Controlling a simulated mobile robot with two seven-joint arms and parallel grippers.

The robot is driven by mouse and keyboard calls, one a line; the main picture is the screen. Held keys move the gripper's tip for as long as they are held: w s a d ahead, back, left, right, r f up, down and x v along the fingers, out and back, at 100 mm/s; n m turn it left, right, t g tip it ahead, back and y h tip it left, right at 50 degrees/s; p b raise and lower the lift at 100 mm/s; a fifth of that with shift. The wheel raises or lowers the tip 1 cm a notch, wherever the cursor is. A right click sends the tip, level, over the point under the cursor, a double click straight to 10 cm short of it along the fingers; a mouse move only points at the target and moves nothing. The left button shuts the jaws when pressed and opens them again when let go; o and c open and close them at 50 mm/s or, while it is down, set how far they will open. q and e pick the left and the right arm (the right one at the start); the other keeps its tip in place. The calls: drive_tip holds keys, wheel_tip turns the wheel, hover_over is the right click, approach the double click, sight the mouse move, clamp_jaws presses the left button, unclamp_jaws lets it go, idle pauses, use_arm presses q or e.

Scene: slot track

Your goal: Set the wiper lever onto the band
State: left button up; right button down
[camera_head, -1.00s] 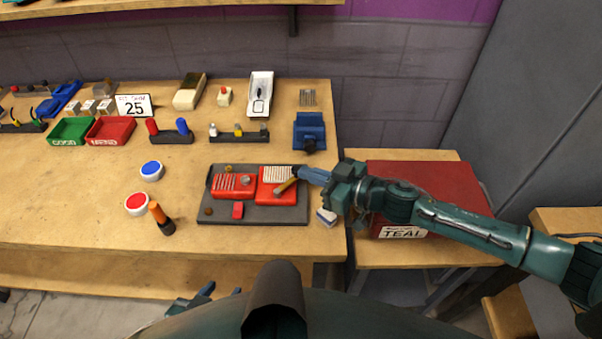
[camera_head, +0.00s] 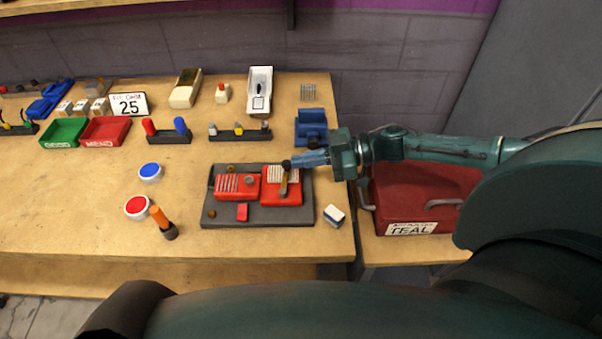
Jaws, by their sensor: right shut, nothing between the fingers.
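The wiper lever (camera_head: 284,184) is a thin tan bar on the right red block (camera_head: 283,199) of a dark grey board (camera_head: 225,213). It stands nearly straight up the picture, across the pale striped panel (camera_head: 276,174). I cannot tell which mark is the band. My right gripper (camera_head: 292,163) comes in from the right. Its blue fingers are shut and empty, with the tips at the lever's far end; whether they touch it is unclear. They hide part of the block's far edge. My left gripper is not in view.
The left red block (camera_head: 237,184) with a knob sits beside it. A white-and-blue block (camera_head: 334,216) lies right of the board. An orange-handled tool (camera_head: 160,217) and red and blue buttons stand left. A blue fixture (camera_head: 311,129) is behind. The left table front is clear.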

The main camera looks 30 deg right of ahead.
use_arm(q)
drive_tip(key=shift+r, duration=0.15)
use_arm(e)
drive_tip(key=shift+w+a, duration=0.2)
drive_tip(key=shift+w, duration=0.15)
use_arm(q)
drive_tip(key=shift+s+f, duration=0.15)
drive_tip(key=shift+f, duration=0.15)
use_arm(e)
drive_tip(key=shift+w+a, duration=0.1)
drive_tip(key=shift+w, duration=0.05)
